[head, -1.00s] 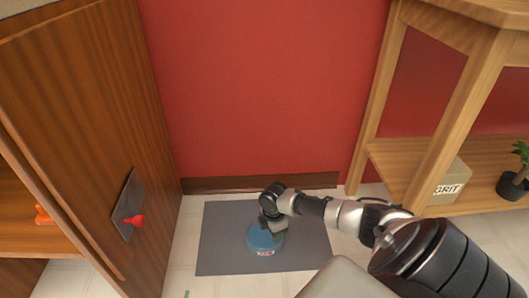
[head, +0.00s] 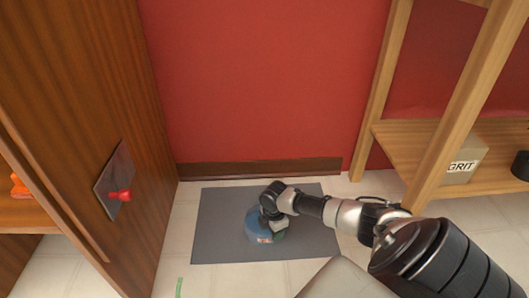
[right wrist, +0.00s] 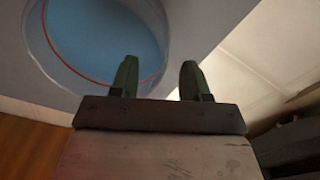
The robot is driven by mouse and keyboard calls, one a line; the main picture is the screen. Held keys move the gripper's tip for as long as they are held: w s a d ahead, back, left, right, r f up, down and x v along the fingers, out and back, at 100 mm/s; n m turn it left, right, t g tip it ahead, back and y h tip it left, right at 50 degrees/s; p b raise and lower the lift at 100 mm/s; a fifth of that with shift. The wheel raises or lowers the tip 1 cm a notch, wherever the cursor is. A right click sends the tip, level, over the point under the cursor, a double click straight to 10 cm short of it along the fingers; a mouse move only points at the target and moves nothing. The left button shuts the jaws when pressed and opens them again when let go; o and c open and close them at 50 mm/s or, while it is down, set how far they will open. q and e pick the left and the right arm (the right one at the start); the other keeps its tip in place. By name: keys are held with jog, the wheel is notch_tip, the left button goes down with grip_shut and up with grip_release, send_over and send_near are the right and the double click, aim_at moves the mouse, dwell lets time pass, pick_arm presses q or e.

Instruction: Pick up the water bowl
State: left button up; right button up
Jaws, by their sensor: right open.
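The water bowl (head: 254,232) is a round blue bowl with a label on its front, standing on a grey mat (head: 215,235) on the floor. My right gripper (head: 275,230) is low over the bowl's right side and hides part of it. In the right wrist view the bowl (right wrist: 105,35) shows a blue inside with a red line around it. There my right gripper (right wrist: 158,75) is open with nothing held; one green finger overlaps the bowl's edge and the other appears outside it. I cannot tell whether they touch. My left gripper is not in view.
A red wall (head: 265,80) is behind the mat. A wooden shelf (head: 402,150) with a box marked GRIT (head: 462,165) is on the right.

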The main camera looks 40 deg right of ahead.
notch_tip(320, 180, down, 2)
jog(key=shift+f+b, duration=0.15)
jog(key=shift+b, duration=0.3)
grip_shut()
jog(key=shift+r+p, duration=0.25)
jog(key=shift+p, duration=0.05)
